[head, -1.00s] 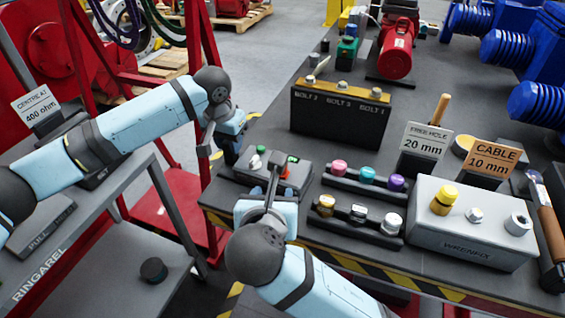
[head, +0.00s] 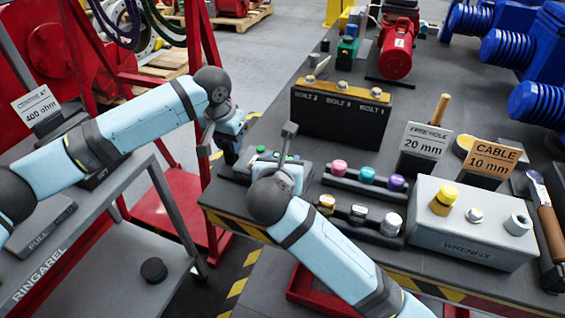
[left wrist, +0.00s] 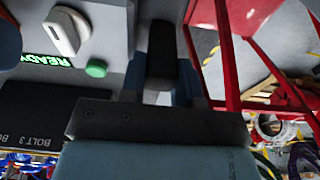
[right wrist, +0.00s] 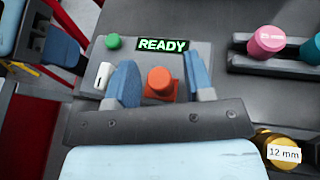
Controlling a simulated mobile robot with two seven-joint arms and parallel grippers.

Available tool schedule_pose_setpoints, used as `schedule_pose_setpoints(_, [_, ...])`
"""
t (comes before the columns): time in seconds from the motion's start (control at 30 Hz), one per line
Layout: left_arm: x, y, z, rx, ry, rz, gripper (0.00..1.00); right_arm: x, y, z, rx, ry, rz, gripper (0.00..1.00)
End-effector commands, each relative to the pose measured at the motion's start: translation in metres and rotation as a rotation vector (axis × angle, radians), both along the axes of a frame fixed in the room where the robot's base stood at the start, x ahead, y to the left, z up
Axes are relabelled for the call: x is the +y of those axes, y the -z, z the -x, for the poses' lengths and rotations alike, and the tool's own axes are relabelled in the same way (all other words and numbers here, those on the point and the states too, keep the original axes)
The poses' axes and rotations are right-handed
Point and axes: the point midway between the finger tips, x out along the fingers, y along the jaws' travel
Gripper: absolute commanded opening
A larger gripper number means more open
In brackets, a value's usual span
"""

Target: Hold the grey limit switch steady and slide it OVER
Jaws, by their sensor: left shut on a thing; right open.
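A grey box (head: 238,170) sits at the left front corner of the table. I take it to be the limit switch, but cannot be sure. In the right wrist view its top shows a green button (right wrist: 113,42), a lit READY display (right wrist: 163,45), a white toggle (right wrist: 103,75) and an orange button (right wrist: 160,83). My right gripper (right wrist: 159,88) is open, one finger on each side of the orange button; contact is unclear. My left gripper (left wrist: 162,75) is shut on a dark block (left wrist: 161,48) beside the box's left side. Whether block and box are joined is hidden.
Racks of coloured plugs (head: 365,182) stand close to the right of the box. A black bolt holder (head: 340,118) is behind it, and a light grey WRENFIX box (head: 470,238) is further right. A red frame (head: 203,60) stands beyond the table's left edge.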

Motion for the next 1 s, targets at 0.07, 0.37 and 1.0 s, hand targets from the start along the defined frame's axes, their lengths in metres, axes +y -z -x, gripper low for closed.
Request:
schedule_pose_setpoints(0.07, [-0.001, 0.005, 0.003, 0.009, 0.003, -0.002, 0.00, 0.000, 0.001, -0.001, 0.000, 0.000, 0.000, 0.48])
schedule_pose_setpoints(0.37, [-0.001, 0.005, 0.003, 0.010, 0.004, -0.003, 0.00, 0.000, 0.001, -0.001, 0.000, 0.000, 0.000, 0.20])
schedule_pose_setpoints(1.0, [0.000, 0.006, 0.003, 0.009, 0.003, -0.004, 0.00, -0.032, 0.001, 0.014, 0.001, 0.002, 0.000, 0.00])
